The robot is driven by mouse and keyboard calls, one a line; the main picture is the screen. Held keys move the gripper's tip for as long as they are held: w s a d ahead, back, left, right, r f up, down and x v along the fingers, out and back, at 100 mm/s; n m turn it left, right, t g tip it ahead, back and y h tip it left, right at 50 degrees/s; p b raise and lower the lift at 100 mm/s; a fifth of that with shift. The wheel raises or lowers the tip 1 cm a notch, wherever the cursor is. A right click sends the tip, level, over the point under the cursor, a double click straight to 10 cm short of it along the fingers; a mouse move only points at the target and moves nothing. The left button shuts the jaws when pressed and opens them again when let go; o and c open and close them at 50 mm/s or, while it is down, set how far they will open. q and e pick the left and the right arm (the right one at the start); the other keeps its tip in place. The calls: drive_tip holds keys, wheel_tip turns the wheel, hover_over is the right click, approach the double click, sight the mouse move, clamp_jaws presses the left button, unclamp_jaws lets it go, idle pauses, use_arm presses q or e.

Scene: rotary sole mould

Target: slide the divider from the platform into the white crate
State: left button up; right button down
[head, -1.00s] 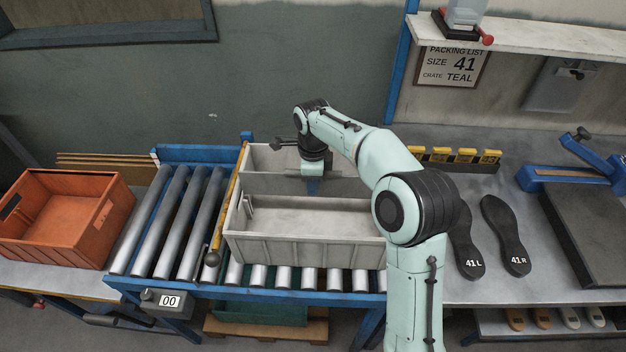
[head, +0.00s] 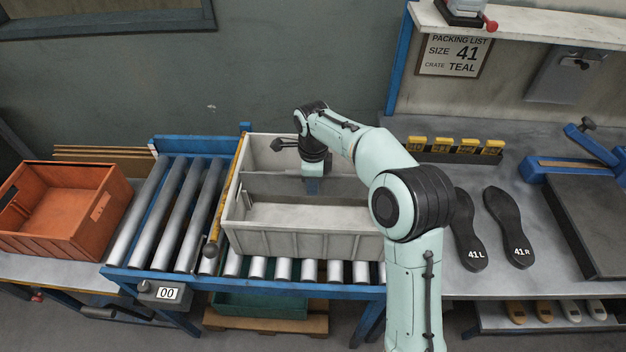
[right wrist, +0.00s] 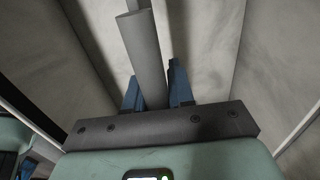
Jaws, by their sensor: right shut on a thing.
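The white crate (head: 300,245) stands on the roller conveyor. The grey divider (head: 265,184) is upright inside it, spanning across from the left wall, with its right part hidden behind my arm. My right gripper (head: 312,187) points down over the crate and is shut on the divider's top edge. In the right wrist view the divider (right wrist: 143,55) sits between the blue fingertips, with pale crate walls around it. Whether its lower edge touches the crate floor cannot be told. My left gripper is not in view.
An orange crate (head: 65,212) stands left of the rollers (head: 180,215). A yellow bar (head: 226,200) runs along the white crate's left side. Two dark soles (head: 508,225) lie on the bench to the right, near yellow-labelled blocks (head: 455,148).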

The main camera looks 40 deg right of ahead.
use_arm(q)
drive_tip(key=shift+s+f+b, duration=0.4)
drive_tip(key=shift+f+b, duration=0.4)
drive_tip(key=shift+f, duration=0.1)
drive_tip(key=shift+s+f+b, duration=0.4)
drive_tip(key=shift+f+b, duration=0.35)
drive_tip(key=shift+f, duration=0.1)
use_arm(e)
drive_tip(key=shift+f, duration=3.25)
drive_tip(key=c, duration=0.9)
unclamp_jaws()
drive_tip(key=shift+r, duration=0.1)
wheel_tip(320, 180, up, 13)
drive_tip(key=shift+r+p, duration=0.15)
drive_tip(key=shift+p, duration=1.05)
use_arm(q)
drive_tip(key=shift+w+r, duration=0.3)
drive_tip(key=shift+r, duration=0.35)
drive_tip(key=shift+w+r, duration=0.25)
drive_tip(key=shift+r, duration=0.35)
